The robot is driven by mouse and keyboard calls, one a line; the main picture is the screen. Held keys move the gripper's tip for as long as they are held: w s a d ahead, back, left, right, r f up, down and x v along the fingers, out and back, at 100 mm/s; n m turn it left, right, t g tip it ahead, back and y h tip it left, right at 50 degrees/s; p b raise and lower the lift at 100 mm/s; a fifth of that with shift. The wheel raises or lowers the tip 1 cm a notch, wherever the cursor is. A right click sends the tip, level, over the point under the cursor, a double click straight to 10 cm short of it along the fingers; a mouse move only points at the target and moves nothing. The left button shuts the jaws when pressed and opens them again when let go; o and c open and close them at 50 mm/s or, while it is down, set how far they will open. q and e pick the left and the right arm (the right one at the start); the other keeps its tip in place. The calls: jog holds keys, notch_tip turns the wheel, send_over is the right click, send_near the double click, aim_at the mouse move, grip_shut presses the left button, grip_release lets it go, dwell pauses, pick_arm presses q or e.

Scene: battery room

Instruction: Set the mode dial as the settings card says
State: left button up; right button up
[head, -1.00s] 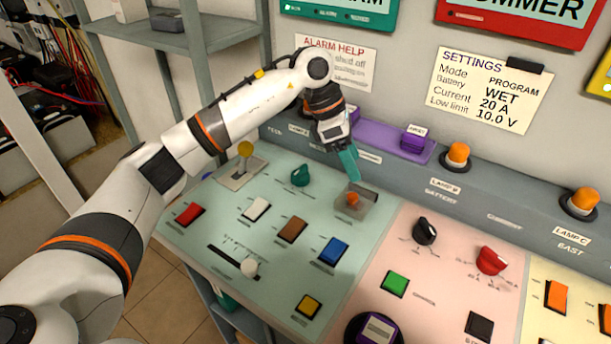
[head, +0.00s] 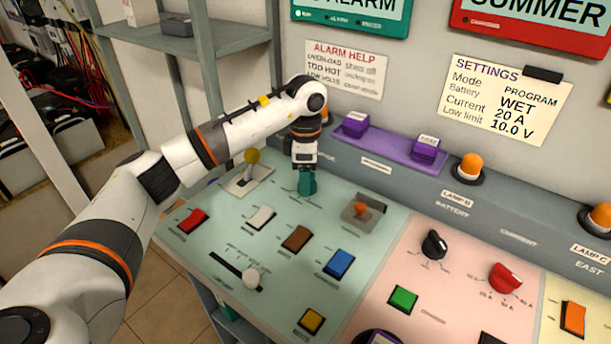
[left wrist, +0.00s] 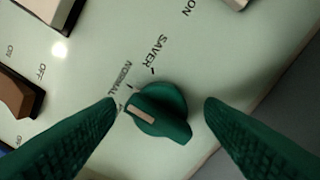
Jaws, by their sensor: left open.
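The mode dial (left wrist: 158,112) is a green knob on the pale green panel, with a light pointer mark on its left end. The mark points left, near the word NORMAL and a label mostly hidden by a finger; SAVER is printed above. My left gripper (left wrist: 160,125) is open, with one green finger on each side of the knob and a visible gap to both. In the head view my left gripper (head: 306,184) hides the dial. The settings card (head: 506,100) on the wall reads Mode PROGRAM, Battery WET, Current 20 A, Low limit 10.0 V. My right gripper is out of view.
A yellow-knobbed lever (head: 252,157) stands left of the gripper, and an orange-tipped toggle (head: 361,209) to its right. Several rocker switches and a white-knobbed slider (head: 250,280) lie nearer. A purple tray (head: 390,147) is on the ledge behind.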

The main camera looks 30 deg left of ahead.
pick_arm(q)
jog(key=shift+f, duration=0.6)
jog(key=c, duration=0.9)
jog(key=shift+r+n, duration=0.1)
jog(key=shift+n, duration=0.2)
jog(key=n, duration=0.3)
jog(key=shift+r+n, duration=0.1)
jog(key=shift+n, duration=0.3)
jog(key=shift+n+p, duration=0.45)
jog(key=shift+n, duration=1.75)
jog(key=shift+r, duration=0.1)
